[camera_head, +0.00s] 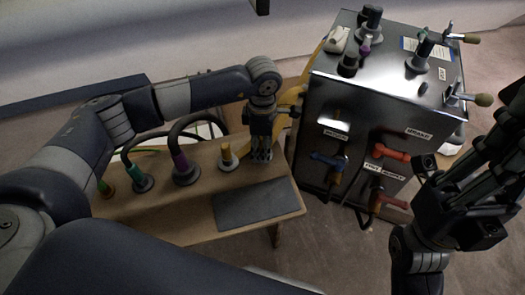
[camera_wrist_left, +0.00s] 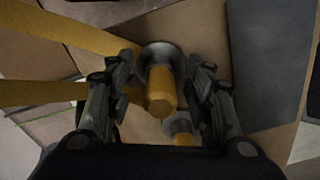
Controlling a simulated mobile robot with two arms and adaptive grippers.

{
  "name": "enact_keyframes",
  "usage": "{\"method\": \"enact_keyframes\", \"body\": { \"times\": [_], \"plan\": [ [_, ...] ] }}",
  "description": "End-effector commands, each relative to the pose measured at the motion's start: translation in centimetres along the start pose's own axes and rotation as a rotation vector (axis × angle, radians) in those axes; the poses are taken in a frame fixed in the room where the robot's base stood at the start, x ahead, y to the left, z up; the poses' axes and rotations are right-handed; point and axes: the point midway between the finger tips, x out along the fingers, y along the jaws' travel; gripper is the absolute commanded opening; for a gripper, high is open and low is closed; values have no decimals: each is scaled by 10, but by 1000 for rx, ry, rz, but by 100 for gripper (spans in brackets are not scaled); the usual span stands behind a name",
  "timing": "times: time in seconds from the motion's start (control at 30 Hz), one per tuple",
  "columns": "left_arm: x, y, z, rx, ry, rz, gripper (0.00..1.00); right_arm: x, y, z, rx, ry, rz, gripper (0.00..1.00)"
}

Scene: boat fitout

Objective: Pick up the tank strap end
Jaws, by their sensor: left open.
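My left gripper (camera_head: 262,158) points down over the right part of the wooden bench. In the left wrist view its fingers (camera_wrist_left: 160,100) are open, one on each side of a yellow cylinder (camera_wrist_left: 160,90) with a grey round collar, seemingly the tank strap end. No grip on it shows. Yellow strap bands (camera_wrist_left: 75,35) run in from the left towards it. In the head view the yellow strap (camera_head: 290,97) shows behind my gripper, which hides the strap end. My right gripper (camera_head: 490,165) is at the right, partly cut off; its finger opening is unclear.
Another yellow peg with a grey base (camera_head: 227,158) stands just left of my left gripper. A dark mat (camera_head: 257,204) lies at the front. A metal cabinet (camera_head: 385,110) with handles stands right.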

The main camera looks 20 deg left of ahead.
Motion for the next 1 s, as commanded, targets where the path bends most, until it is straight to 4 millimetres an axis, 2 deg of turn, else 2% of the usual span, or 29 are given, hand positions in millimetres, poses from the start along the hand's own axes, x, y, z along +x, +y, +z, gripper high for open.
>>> {"method": "enact_keyframes", "body": {
  "times": [0.03, 0.1, 0.33, 0.5, 0.53, 0.57, 1.0],
  "plan": [
    [7, -1, 0, 0, 0, -2, 48, -1, 0, 0, -1, 9, -3, 0],
    [10, 0, 0, 1, -1, -1, 48, 1, 0, 1, -2, 12, -5, 0],
    [9, 0, 0, 1, -1, 0, 48, 3, 0, 1, -2, 12, -6, 0],
    [9, 0, 0, 1, -1, 0, 9, 3, 0, 1, -2, 12, -5, 0],
    [9, 0, 0, 1, -1, 0, 3, 3, 0, 1, -2, 12, -5, 0],
    [9, 0, 0, 1, -1, 0, 0, 3, 0, 1, -2, 12, -6, 0],
    [4, 0, 0, 1, -1, 0, 0, 6, 0, 0, -1, 14, -5, 0]
  ]
}}
